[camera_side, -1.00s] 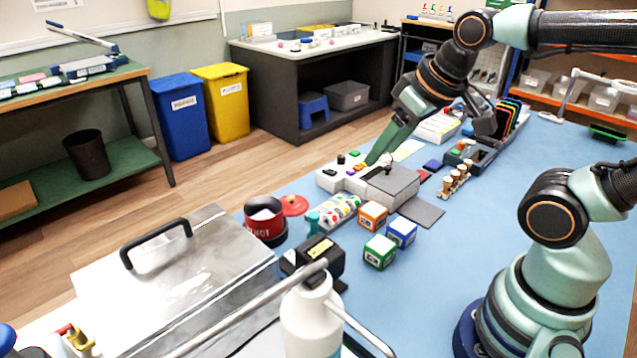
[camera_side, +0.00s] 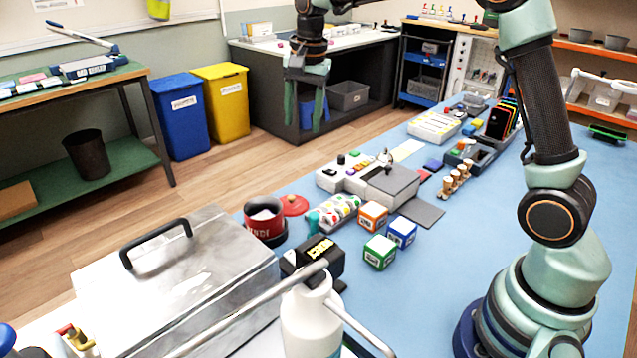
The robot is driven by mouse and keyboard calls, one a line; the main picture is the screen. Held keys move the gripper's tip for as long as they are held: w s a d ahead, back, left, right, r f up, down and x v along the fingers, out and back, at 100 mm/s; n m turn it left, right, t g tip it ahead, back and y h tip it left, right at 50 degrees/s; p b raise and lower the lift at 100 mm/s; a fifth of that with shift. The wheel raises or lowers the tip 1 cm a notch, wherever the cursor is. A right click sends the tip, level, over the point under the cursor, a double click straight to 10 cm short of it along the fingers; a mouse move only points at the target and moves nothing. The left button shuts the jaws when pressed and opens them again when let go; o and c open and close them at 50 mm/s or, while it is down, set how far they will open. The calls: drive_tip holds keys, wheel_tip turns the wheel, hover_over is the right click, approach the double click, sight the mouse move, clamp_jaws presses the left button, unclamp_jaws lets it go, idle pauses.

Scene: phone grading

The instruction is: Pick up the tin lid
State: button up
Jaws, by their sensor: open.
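The tin lid (camera_side: 293,204) is a flat red disc with a small knob. It lies on the blue table mat, just right of the red and black tin (camera_side: 265,217), which stands open at the top. My gripper (camera_side: 303,124) is open with its two green fingers pointing down. It appears above the lid in the picture, well clear of it, with nothing between the fingers. The lid is in plain view.
A teal-topped item (camera_side: 312,223) and a tray of coloured dots (camera_side: 335,211) stand close right of the lid. A black device (camera_side: 312,257) is nearer the camera. A large metal case (camera_side: 185,280) is at the left. Coloured cubes (camera_side: 374,215) stand to the right.

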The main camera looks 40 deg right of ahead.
drive_tip(key=w+f+m+g, duration=0.2)
drive_tip(key=w+f+m, duration=0.35)
drive_tip(key=f, duration=0.45)
hover_over(291, 197)
drive_tip(key=f, duration=0.6)
drive_tip(key=shift+w+d+f, duration=0.2)
drive_tip(key=shift+w+f, duration=0.1)
drive_tip(key=shift+f, duration=0.05)
drive_tip(key=shift+s+a+f, duration=0.1)
drive_tip(key=shift+s+f, duration=0.05)
drive_tip(key=shift+f, duration=1.2)
drive_tip(key=shift+s+a+f, duration=0.1)
drive_tip(key=shift+f, duration=1.2)
clamp_jaws()
